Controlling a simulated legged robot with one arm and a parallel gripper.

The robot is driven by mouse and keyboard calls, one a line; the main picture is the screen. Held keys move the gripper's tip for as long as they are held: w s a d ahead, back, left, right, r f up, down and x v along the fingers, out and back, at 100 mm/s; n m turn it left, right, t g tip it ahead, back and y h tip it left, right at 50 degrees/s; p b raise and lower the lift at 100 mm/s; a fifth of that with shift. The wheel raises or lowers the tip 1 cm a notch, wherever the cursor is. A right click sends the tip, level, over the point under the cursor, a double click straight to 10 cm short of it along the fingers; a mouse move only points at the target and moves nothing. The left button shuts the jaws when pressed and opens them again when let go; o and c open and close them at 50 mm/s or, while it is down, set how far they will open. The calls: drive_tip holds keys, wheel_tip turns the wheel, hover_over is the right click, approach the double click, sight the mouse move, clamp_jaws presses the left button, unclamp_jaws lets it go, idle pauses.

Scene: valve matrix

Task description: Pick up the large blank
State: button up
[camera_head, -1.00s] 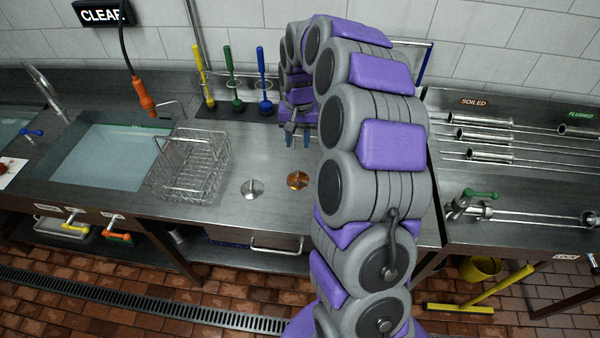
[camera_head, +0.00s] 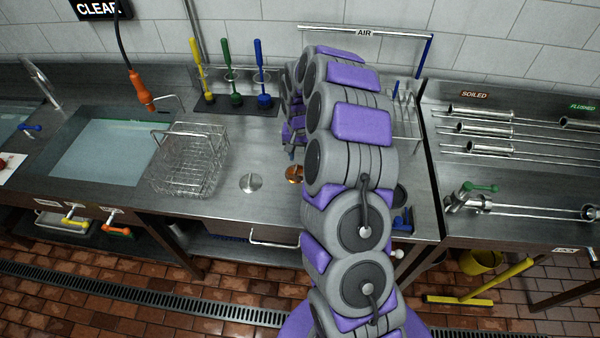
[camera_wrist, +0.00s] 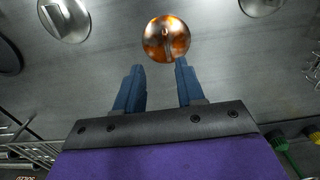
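A round copper-coloured blank (camera_head: 294,174) with a raised rib lies on the steel counter, partly hidden by my arm. In the wrist view the copper blank (camera_wrist: 166,38) sits just beyond my fingertips, roughly centred between them. A silver blank (camera_head: 250,183) lies left of it; it also shows at the wrist view's top right (camera_wrist: 262,4). Another silver disc (camera_wrist: 66,18) lies at the wrist view's top left, hidden by my arm in the head view. I cannot tell which blank is the large one. My gripper (camera_wrist: 158,66) is open, blue fingers apart, with nothing between them.
A wire basket (camera_head: 190,165) stands left beside the sink (camera_head: 105,152). Several upright brushes (camera_head: 230,75) stand behind at the back wall. A dark round edge (camera_wrist: 8,55) shows at the wrist view's left. The soiled rack (camera_head: 490,130) is at the right.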

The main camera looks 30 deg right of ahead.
sight(296, 168)
drive_tip(key=shift+a+f, duration=0.25)
drive_tip(key=shift+a, duration=0.25)
drive_tip(key=shift+a+f, duration=0.25)
drive_tip(key=shift+a, duration=0.25)
drive_tip(key=shift+a+f, duration=0.25)
drive_tip(key=shift+f, duration=0.05)
drive_tip(key=f, duration=0.1)
drive_tip(key=d+f, duration=0.1)
drive_tip(key=f, duration=0.1)
drive_tip(key=d+f+b, duration=0.1)
drive_tip(key=shift+w+f, duration=0.15)
drive_tip(key=shift+f, duration=0.1)
drive_tip(key=shift+d, duration=0.15)
drive_tip(key=shift+a+r, duration=0.1)
drive_tip(key=shift+a, duration=0.45)
drive_tip(key=shift+c, duration=1)
drive_tip(key=shift+a, duration=0.45)
drive_tip(key=c, duration=0.3)
drive_tip(key=shift+c, duration=0.7)
drive_tip(key=shift+d, duration=0.2)
clamp_jaws()
drive_tip(key=shift+d, duration=0.55)
